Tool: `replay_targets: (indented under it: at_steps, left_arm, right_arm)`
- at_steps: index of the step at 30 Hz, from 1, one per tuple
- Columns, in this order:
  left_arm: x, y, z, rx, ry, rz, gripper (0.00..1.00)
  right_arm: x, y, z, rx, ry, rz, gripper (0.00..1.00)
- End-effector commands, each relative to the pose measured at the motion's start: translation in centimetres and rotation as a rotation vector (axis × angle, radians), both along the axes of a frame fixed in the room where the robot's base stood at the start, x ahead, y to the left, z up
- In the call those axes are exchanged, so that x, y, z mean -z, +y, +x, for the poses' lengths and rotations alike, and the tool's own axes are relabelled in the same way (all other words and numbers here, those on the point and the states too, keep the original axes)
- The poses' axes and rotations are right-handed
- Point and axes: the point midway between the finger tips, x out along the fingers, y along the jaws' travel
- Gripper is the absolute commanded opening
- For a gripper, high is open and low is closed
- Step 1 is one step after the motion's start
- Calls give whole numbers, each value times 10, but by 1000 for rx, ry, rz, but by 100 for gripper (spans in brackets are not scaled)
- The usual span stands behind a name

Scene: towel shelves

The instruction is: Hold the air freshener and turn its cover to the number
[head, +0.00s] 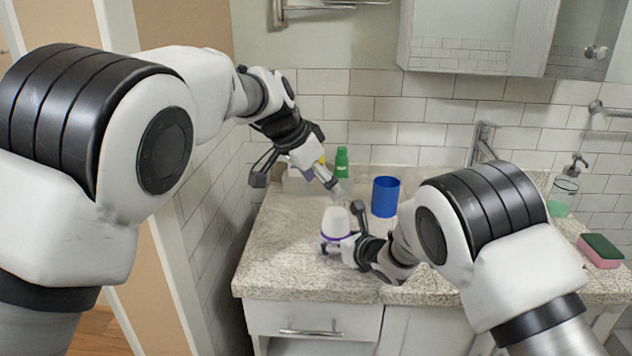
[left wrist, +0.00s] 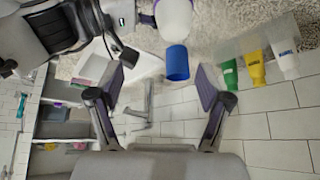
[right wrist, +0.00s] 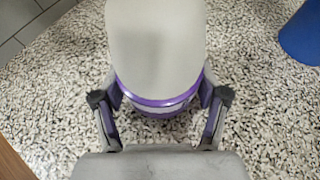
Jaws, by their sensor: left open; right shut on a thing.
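The air freshener (head: 336,222) is white with a purple band and stands upright on the granite counter. My right gripper (head: 340,247) is shut on its lower part; in the right wrist view the fingers sit on both sides of the base, just below the purple band, and the pale cover (right wrist: 157,48) rises above them. My left gripper (head: 297,172) is open and empty, above the counter behind and to the left of the air freshener. The left wrist view also shows the air freshener (left wrist: 174,20) beyond the open fingers. No number can be read on the cover.
A blue cup (head: 385,197) stands right of the air freshener. A green tube (head: 341,163) and other tubes stand in a holder by the back wall. The faucet (head: 483,142), soap dispenser (head: 563,190) and sponge (head: 600,250) are at the right. The counter's front left is clear.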

Motion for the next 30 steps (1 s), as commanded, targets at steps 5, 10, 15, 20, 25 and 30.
replay_targets:
  at_steps: [5,10,15,20,25,30]
  left_arm:
    - [-2,9,-7,-230,135,-12,78]
    - [28,3,18,-205,125,89,78]
    - [66,-7,30,-207,125,86,78]
    - [100,-16,41,-208,125,86,78]
    - [128,-24,49,-240,123,84,78]
    - [129,-23,51,-239,124,80,78]
  right_arm:
    - [1,0,0,-1,2,-1,28]
    - [1,0,0,-1,1,0,28]
    - [1,0,0,-1,1,0,28]
    - [1,0,0,-1,2,-1,28]
    - [1,0,0,-1,1,0,28]
    - [1,0,-1,-1,2,-1,28]
